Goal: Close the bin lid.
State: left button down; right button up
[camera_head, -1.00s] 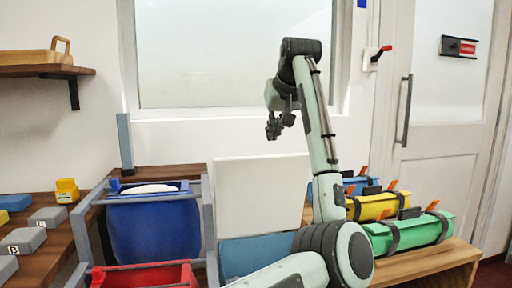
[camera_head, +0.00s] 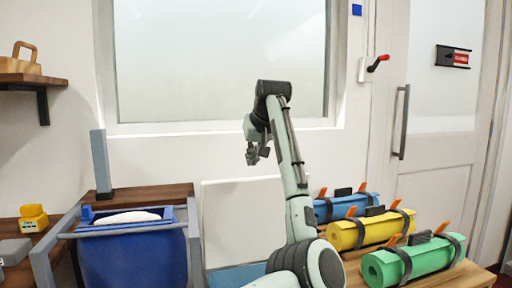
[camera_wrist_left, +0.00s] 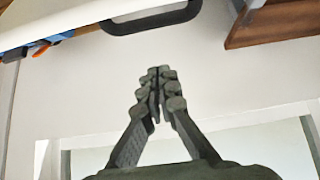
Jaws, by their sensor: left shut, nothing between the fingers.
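The bin lid (camera_head: 238,215) looks to be the white panel standing upright and open against the wall, above a pale blue bin (camera_head: 232,277) mostly cut off and hidden by my arm. In the left wrist view a white edge, probably the lid's (camera_wrist_left: 60,18), crosses the top left. A dark handle (camera_wrist_left: 150,20) sticks out beside it. My left gripper (camera_head: 257,157) is shut and empty, above the lid in the head picture. Its fingertips (camera_wrist_left: 158,75) meet in the wrist view, apart from the handle. My right gripper is not in view.
A blue bin with white contents (camera_head: 130,255) stands left in a grey frame. Blue, yellow and green rolls (camera_head: 410,262) lie on a wooden bench at right. A yellow block (camera_head: 33,220) is on the left counter. A shelf (camera_head: 30,77) hangs at upper left.

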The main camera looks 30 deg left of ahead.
pick_arm(q)
jog(key=f, duration=0.1)
jog(key=s+d+f, duration=0.1)
jog(key=f, duration=0.1)
jog(key=shift+s+d+f, duration=0.15)
jog(key=shift+d+f, duration=0.05)
jog(key=shift+d, duration=0.05)
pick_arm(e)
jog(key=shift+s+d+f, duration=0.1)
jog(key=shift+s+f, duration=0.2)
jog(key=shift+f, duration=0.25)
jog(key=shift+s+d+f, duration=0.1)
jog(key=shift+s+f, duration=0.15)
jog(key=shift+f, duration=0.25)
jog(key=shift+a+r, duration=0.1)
